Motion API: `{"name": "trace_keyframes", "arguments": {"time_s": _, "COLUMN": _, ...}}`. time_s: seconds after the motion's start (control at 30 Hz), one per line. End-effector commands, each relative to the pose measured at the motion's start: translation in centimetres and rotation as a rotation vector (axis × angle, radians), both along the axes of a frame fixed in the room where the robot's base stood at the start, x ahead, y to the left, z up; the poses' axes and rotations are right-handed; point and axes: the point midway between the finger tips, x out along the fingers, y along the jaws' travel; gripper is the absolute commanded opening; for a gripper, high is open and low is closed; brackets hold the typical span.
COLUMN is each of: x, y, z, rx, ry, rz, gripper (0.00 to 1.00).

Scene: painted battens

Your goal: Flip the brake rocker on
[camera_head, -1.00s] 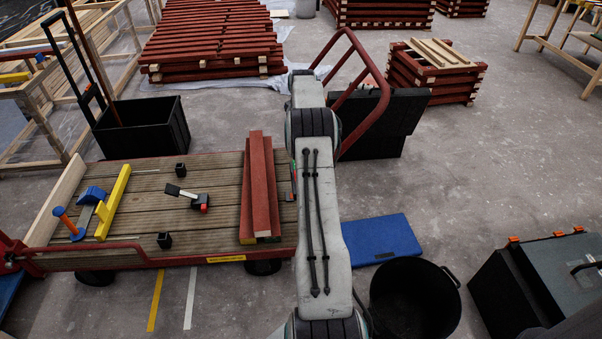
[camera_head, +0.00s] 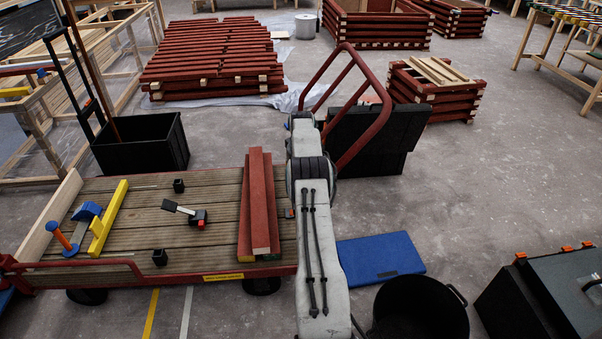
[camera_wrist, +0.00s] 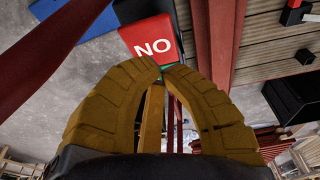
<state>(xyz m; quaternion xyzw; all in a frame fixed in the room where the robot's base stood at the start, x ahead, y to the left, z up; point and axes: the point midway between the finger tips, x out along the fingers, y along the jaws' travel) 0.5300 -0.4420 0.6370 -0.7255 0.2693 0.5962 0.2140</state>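The brake rocker shows in the wrist view as a red block (camera_wrist: 146,28) with white letters, reading "NO" in this view. A sliver of green shows at its lower edge, by my fingertips. My gripper (camera_wrist: 165,69) has two curved yellow-brown fingers, with the tips together and nothing seen between them. The tips are right at the rocker's near edge; I cannot tell whether they touch it. In the head view my arm hides the gripper and most of the rocker; a small reddish bit (camera_head: 290,212) shows at the trolley's right end.
A red handle (camera_head: 370,125) rises beyond my arm. A blue mat (camera_head: 380,258) and black bucket (camera_head: 420,310) lie right of my arm.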

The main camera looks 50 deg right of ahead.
Motion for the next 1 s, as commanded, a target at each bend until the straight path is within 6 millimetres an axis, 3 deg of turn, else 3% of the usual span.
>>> {"name": "trace_keyframes", "arguments": {"time_s": 0.4, "x": -0.6, "y": 0.5, "z": -3.2, "rx": 0.000, "ry": 0.000, "rz": 0.000, "gripper": 0.00}}
{"name": "trace_keyframes", "arguments": {"time_s": 1.0, "x": -0.6, "y": 0.6, "z": -3.7, "rx": -0.002, "ry": -0.002, "rz": 0.000, "gripper": 0.00}}
